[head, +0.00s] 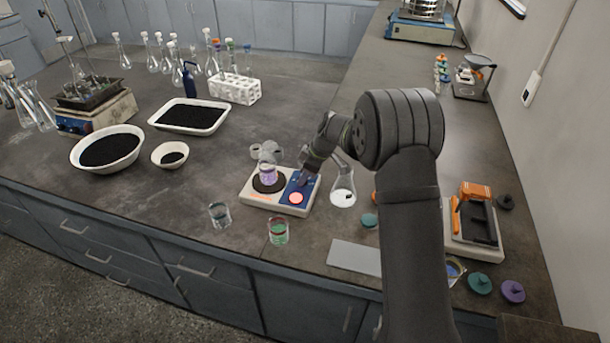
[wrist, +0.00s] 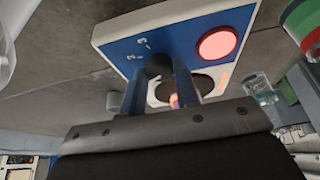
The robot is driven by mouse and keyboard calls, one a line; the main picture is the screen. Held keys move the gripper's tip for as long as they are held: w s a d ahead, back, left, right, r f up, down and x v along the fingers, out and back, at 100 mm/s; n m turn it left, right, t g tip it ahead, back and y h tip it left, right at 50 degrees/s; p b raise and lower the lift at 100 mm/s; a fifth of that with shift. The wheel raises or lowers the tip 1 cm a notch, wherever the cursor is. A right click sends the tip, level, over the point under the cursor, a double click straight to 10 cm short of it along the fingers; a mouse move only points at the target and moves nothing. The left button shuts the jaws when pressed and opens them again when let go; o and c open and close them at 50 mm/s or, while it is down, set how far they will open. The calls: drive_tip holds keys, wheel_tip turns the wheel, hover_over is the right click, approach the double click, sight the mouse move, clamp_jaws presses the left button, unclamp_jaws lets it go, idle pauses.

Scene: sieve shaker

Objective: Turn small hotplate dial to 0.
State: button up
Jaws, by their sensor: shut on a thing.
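The small hotplate (head: 246,199) stands on the bench in the middle of the head view, with a blue control panel (head: 307,190) on its right and a glowing red round spot (head: 296,198) near the front. A vessel with purple liquid (head: 268,172) sits on its dark plate. My gripper (head: 304,181) is down at the back of the panel. In the wrist view my gripper (wrist: 160,88) is shut on the dark dial (wrist: 159,66), which is mostly hidden between the fingers. White marks (wrist: 139,44) show beside it; I cannot read the dial's setting.
A flask (head: 343,190) stands close to the right of the hotplate. Beakers with clear (head: 220,215) and green (head: 278,231) contents stand in front. A grey plate (head: 354,257) and an orange-and-black device (head: 474,220) are to the right.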

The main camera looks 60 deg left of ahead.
drive_tip(key=o, duration=1)
drive_tip(key=shift+c, duration=0.2)
drive_tip(key=v, duration=1.7)
drive_tip(key=shift+w+r, duration=0.1)
drive_tip(key=shift+w, duration=0.05)
